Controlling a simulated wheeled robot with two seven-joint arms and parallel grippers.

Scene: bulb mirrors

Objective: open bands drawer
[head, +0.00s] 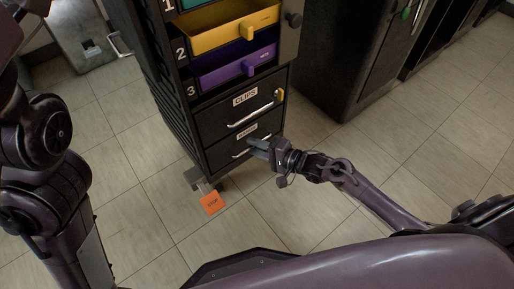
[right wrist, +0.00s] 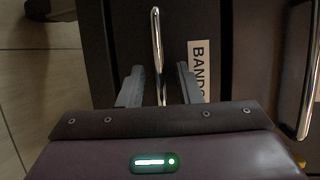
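The bands drawer (head: 219,153) is the lowest drawer of the black cabinet and looks shut. Its label reads BANDS in the right wrist view (right wrist: 199,68). Its silver bar handle (right wrist: 157,45) shows there too. My right gripper (head: 252,147) is at the drawer front, partly hiding the label and handle. In the right wrist view my right gripper (right wrist: 160,84) is open, with one finger on each side of the handle and gaps visible between. My left arm shows at the left of the head view, but its gripper is not in view.
The clips drawer (head: 225,117) above is shut, with its own silver handle (head: 250,116). The yellow drawer (head: 215,38) and purple drawer (head: 230,71) stick out higher up. An orange STOP tag (head: 212,203) is at the cabinet's foot. The tiled floor (head: 140,230) in front is clear.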

